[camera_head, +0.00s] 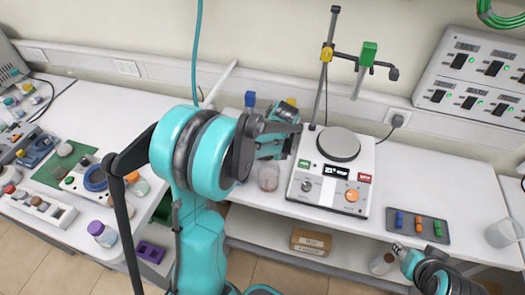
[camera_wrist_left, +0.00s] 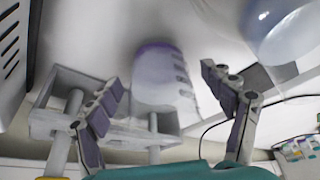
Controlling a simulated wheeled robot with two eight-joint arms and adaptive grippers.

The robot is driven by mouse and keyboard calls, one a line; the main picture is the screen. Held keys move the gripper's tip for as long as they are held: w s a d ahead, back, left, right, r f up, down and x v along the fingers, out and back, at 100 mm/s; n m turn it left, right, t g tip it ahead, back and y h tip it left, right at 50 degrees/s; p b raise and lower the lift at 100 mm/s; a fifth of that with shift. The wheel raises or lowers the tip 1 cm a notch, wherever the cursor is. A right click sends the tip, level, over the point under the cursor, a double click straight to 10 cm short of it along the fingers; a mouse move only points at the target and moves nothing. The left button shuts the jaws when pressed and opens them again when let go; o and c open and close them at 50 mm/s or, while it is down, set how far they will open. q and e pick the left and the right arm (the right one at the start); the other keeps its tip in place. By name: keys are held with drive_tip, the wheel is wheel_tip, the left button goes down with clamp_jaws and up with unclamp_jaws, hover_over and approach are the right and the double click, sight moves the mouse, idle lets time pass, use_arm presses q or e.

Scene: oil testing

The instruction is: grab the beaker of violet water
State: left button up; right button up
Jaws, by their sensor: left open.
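In the left wrist view, a clear beaker with a violet band (camera_wrist_left: 157,75) stands between the two fingers of my left gripper (camera_wrist_left: 165,88). The fingers are spread apart, with a gap on either side of it. In the head view my left gripper (camera_head: 284,128) is over the table, just left of the hotplate, and the arm hides much of the area below it. A small beaker with pinkish-brown contents (camera_head: 268,178) shows beneath it; I cannot tell whether this is the same beaker. My right gripper (camera_head: 398,248) is low at the right, its jaws unclear.
A white hotplate (camera_head: 330,190) with a clamp stand (camera_head: 322,80) is close right of my left gripper. A rounded clear vessel (camera_wrist_left: 290,35) is at the wrist view's upper right. A dark tray (camera_head: 420,225) and an empty beaker (camera_head: 503,233) stand at right.

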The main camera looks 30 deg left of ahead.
use_arm(q)
drive_tip(key=shift+w+a+f, duration=0.15)
drive_tip(key=shift+a+f, duration=0.05)
drive_tip(key=shift+f, duration=0.3)
drive_tip(key=shift+r, duration=0.1)
drive_tip(key=c, duration=1.5)
drive_tip(key=shift+o, duration=0.2)
